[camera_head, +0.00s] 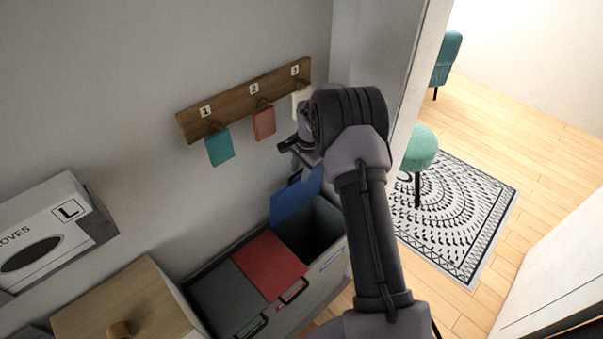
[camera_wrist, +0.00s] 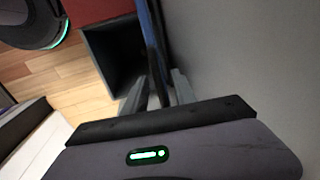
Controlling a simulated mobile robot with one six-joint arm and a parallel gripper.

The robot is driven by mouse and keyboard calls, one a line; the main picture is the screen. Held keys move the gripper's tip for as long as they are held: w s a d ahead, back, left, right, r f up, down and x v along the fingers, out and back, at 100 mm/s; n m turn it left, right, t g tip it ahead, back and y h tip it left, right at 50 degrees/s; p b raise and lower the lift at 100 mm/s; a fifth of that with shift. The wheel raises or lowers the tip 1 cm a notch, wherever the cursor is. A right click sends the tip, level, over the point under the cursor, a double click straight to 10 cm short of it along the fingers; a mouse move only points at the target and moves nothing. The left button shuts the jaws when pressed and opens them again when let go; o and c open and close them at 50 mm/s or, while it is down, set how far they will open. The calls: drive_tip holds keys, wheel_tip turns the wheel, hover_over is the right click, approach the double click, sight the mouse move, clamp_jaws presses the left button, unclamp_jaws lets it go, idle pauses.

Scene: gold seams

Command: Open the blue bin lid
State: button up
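The blue bin lid (camera_head: 295,197) stands raised, steeply tilted up from its bin, near the wall. Its compartment (camera_head: 312,238) is uncovered and looks dark and empty inside. In the wrist view the lid (camera_wrist: 153,45) shows nearly edge-on, a thin blue and dark strip running down between my fingers, with the open compartment (camera_wrist: 116,56) to its left. My gripper (camera_wrist: 158,88) has one finger on each side of the lid's edge and appears shut on it. In the head view my gripper (camera_head: 292,150) is at the lid's upper end, partly hidden by my wrist.
A red lid (camera_head: 268,264) and a dark grey lid (camera_head: 222,298) lie closed beside the blue bin. A wooden rack (camera_head: 245,98) with numbered hanging tags is on the wall above. A wooden box (camera_head: 125,305) and a glove box (camera_head: 50,235) stand left. A doorway opens right.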

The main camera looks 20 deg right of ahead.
wheel_tip(320, 180, up, 3)
drive_tip(key=shift+p, duration=0.65)
drive_tip(key=shift+s+a+r, duration=0.15)
drive_tip(key=shift+s+r, duration=0.3)
drive_tip(key=shift+s, duration=0.25)
drive_tip(key=s+a+r+p, duration=0.1)
drive_tip(key=s+a, duration=0.2)
drive_tip(key=s, duration=1.1)
drive_tip(key=shift+s, duration=0.15)
